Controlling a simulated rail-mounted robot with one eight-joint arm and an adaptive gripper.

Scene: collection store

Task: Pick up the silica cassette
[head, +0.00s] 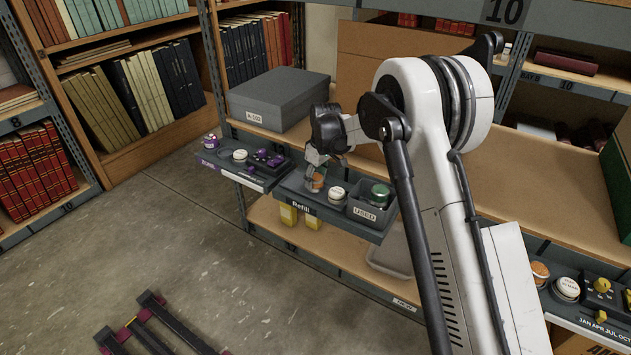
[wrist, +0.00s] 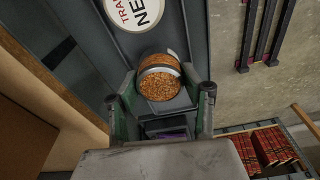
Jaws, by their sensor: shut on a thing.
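The silica cassette (head: 316,182) is a small round can filled with orange beads, with a pale band. It is at the left part of the grey tray labelled Refill (head: 301,207). My gripper (head: 318,168) reaches down from above and is shut on it. In the wrist view the cassette (wrist: 160,84) sits between my two fingers, its bead-filled face showing. Its underside is hidden, so I cannot tell whether it still touches the tray.
A white-lidded round container (head: 337,194) stands close right of the cassette. Beyond it is a grey bin labelled USED (head: 365,213) holding a green can (head: 380,191). A tray with purple items (head: 262,158) adjoins at left. A grey box (head: 279,98) stands behind on the shelf.

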